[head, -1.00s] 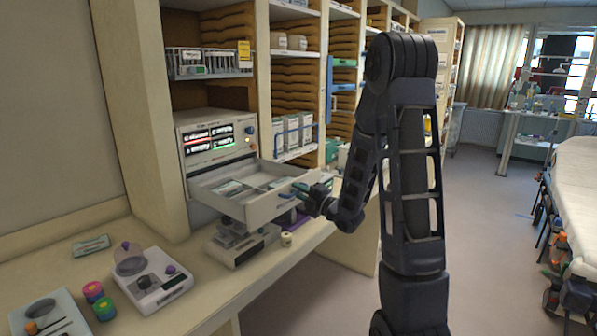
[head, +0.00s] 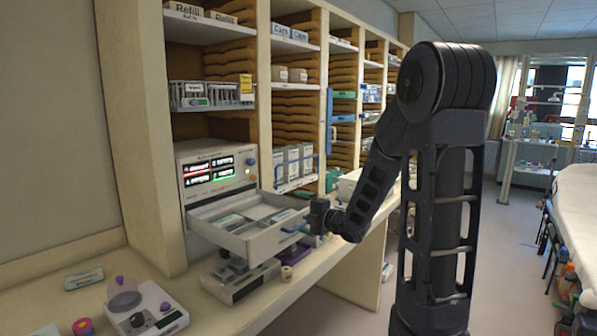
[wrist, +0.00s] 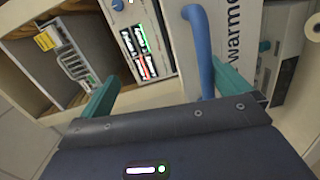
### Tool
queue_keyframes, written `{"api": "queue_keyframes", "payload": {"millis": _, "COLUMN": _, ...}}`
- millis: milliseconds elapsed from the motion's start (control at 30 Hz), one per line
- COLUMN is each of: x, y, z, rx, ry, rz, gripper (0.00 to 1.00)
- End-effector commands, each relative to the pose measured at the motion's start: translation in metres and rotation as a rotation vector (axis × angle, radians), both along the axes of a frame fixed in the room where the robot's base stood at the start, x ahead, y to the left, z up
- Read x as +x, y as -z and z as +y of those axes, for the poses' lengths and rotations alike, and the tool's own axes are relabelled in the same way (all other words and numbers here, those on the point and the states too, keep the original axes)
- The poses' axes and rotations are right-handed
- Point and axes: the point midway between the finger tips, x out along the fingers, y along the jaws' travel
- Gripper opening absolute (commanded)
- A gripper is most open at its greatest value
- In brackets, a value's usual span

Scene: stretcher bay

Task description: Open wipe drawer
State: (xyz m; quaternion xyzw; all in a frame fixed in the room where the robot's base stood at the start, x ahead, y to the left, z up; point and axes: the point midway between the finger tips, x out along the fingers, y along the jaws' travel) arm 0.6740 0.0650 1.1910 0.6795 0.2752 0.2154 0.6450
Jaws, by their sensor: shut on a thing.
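The wipe drawer (head: 255,243) is a pale, open-topped drawer pulled out of a white warmer unit (head: 217,170) on the counter. Several flat packs lie inside it. Its blue handle (wrist: 203,45) shows in the wrist view, between the teal fingers, in front of the white drawer front (wrist: 237,35), which bears partly cut-off lettering. My gripper (head: 307,223) is at the drawer's front and is shut on the handle. In the head view, the fingers and most of the handle are small and partly hidden by my wrist.
A grey device (head: 238,283) stands on the counter under the drawer, with a small roll (head: 286,273) beside it. Shelves rise behind; a stretcher (head: 580,200) stands at right.

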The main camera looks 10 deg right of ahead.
Motion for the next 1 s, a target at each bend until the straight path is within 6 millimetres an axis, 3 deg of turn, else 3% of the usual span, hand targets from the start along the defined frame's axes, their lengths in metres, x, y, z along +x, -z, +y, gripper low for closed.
{"api": "queue_keyframes", "payload": {"millis": 33, "x": 0.012, "y": -0.105, "z": 0.010, "rx": 0.124, "ry": -0.070, "rz": -0.239, "gripper": 0.83}}
{"api": "queue_keyframes", "payload": {"millis": 300, "x": 0.014, "y": -0.142, "z": 0.007, "rx": 0.124, "ry": -0.065, "rz": -0.236, "gripper": 0.83}}
{"api": "queue_keyframes", "payload": {"millis": 533, "x": 0.013, "y": -0.153, "z": 0.006, "rx": 0.125, "ry": -0.063, "rz": -0.235, "gripper": 0.83}}
{"api": "queue_keyframes", "payload": {"millis": 733, "x": 0.013, "y": -0.153, "z": 0.007, "rx": 0.125, "ry": -0.064, "rz": -0.234, "gripper": 0.83}}
{"api": "queue_keyframes", "payload": {"millis": 767, "x": -0.014, "y": -0.011, "z": -0.013, "rx": -0.025, "ry": 0.063, "rz": 0.103, "gripper": 0.83}}
{"api": "queue_keyframes", "payload": {"millis": 933, "x": -0.014, "y": -0.011, "z": -0.013, "rx": -0.027, "ry": 0.061, "rz": 0.102, "gripper": 0.81}}
{"api": "queue_keyframes", "payload": {"millis": 967, "x": -0.014, "y": -0.010, "z": -0.013, "rx": -0.027, "ry": 0.061, "rz": 0.103, "gripper": 0.65}}
{"api": "queue_keyframes", "payload": {"millis": 1000, "x": -0.015, "y": -0.010, "z": -0.012, "rx": -0.029, "ry": 0.061, "rz": 0.104, "gripper": 0.34}}
